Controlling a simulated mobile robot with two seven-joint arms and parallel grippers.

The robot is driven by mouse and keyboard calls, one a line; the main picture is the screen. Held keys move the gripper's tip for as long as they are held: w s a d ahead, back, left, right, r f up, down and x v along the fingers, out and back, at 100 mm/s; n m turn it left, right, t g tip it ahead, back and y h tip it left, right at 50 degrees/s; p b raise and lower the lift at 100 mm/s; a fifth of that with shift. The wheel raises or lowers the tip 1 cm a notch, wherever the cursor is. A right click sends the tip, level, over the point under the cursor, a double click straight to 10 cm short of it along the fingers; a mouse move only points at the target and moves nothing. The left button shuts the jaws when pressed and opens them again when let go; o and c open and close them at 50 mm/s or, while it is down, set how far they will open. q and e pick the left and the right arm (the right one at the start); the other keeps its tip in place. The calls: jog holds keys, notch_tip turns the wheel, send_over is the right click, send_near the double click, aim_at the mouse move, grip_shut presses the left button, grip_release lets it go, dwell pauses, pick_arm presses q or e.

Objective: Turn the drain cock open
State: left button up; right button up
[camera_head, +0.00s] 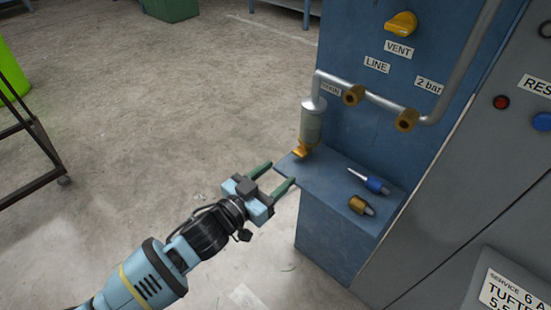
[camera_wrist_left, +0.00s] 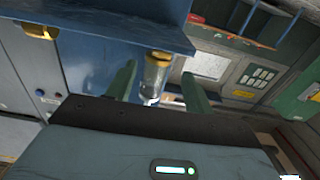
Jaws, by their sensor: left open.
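The drain cock (camera_head: 301,152) is a small orange-yellow lever at the bottom of an upright clear filter bowl (camera_head: 311,125) on the blue panel, just above a blue shelf (camera_head: 325,173). My left gripper (camera_head: 281,173) is open and empty, its green fingers pointing toward the cock from the lower left, a short way apart from it. In the left wrist view, which looks upside down, the bowl (camera_wrist_left: 157,78) shows between the fingers, with the yellow cock (camera_wrist_left: 159,56) at its upper end. My right gripper is out of view.
On the shelf lie a blue-handled tool (camera_head: 375,185) and a brass fitting (camera_head: 360,205). A grey pipe with brass fittings (camera_head: 406,119) runs above. A yellow VENT knob (camera_head: 401,24) sits higher up. A grey cabinet (camera_head: 460,170) stands at right. The floor at left is largely clear.

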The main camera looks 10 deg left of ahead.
aim_at(298, 155)
pick_arm(q)
jog(key=x, duration=0.2)
jog(key=b+x, duration=0.1)
jog(key=x, duration=0.5)
jog(key=shift+w+a+r+b, duration=0.1)
jog(key=shift+r+b, duration=0.2)
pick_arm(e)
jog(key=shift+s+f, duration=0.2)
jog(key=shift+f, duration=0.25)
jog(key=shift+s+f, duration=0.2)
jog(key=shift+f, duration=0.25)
pick_arm(q)
jog(key=c, duration=1)
jog(key=shift+o, duration=0.2)
jog(key=m+p, duration=0.2)
jog(key=shift+r+m, duration=0.2)
jog(key=shift+m, duration=0.1)
jog(key=shift+f+m+p, duration=0.1)
jog(key=shift+m+p, duration=0.3)
jog(key=shift+m, duration=0.3)
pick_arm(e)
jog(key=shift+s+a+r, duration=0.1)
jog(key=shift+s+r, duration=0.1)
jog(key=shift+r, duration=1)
